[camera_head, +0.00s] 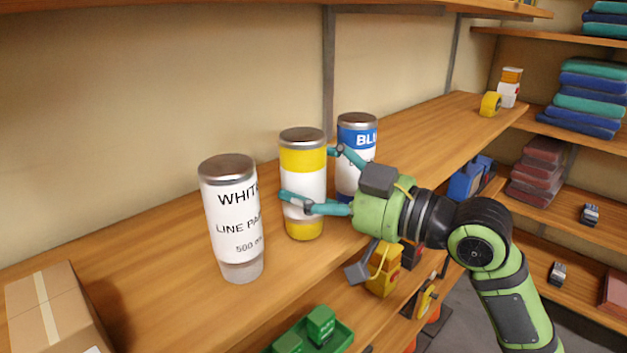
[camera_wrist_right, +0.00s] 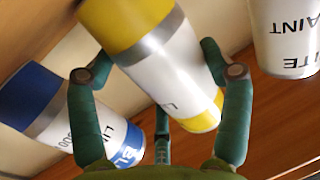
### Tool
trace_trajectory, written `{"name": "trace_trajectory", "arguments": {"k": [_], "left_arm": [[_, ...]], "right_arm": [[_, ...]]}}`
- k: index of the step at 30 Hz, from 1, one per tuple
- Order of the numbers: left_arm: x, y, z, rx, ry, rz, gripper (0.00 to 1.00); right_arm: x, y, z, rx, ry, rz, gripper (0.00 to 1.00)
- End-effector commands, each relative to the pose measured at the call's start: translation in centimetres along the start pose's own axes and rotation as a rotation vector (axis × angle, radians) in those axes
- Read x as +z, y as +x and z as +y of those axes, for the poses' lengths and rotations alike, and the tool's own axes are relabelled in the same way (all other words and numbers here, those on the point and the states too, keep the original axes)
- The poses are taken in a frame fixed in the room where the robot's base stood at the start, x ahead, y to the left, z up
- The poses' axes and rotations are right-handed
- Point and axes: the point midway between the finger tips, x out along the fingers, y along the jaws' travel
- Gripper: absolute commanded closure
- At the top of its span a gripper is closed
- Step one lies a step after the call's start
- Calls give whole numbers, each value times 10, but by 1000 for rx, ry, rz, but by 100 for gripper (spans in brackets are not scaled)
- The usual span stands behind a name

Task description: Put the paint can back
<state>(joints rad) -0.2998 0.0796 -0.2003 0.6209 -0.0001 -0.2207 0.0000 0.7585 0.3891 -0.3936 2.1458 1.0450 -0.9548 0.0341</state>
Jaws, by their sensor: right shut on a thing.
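A yellow-banded paint can (camera_head: 303,183) stands upright at the shelf (camera_head: 150,265), between a white paint can (camera_head: 233,218) and a blue paint can (camera_head: 357,150). My right gripper (camera_head: 312,178) is shut on the yellow can, one finger in front and one behind. In the right wrist view the yellow can (camera_wrist_right: 165,65) sits between the teal fingers, with the blue can (camera_wrist_right: 65,115) to the left and the white can (camera_wrist_right: 287,38) to the right. Whether the yellow can's base touches the shelf I cannot tell. My left gripper is not in view.
A cardboard box (camera_head: 55,308) sits at the shelf's left end. A yellow tape roll (camera_head: 490,104) and small tubs stand at the far right end. A lower shelf holds a green bin (camera_head: 338,340) and yellow items. Folded cloths (camera_head: 590,98) lie on the right shelves.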

Motion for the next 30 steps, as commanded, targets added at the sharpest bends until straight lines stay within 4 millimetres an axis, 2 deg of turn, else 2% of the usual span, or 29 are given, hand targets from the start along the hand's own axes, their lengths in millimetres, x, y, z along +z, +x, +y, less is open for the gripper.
{"name": "trace_trajectory", "arguments": {"k": [2,3,4,14,18,23,30], "left_arm": [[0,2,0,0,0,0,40],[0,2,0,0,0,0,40],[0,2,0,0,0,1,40],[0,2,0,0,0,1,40],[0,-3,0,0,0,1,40],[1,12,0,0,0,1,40],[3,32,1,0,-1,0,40]], "right_arm": [[2,0,0,0,-1,3,78],[4,0,0,0,0,-2,14],[3,0,0,0,1,-2,2],[3,0,0,0,1,-1,0],[-4,0,0,-1,0,1,0],[3,-26,2,4,-4,-1,0],[4,-78,2,6,-2,-3,0]]}}
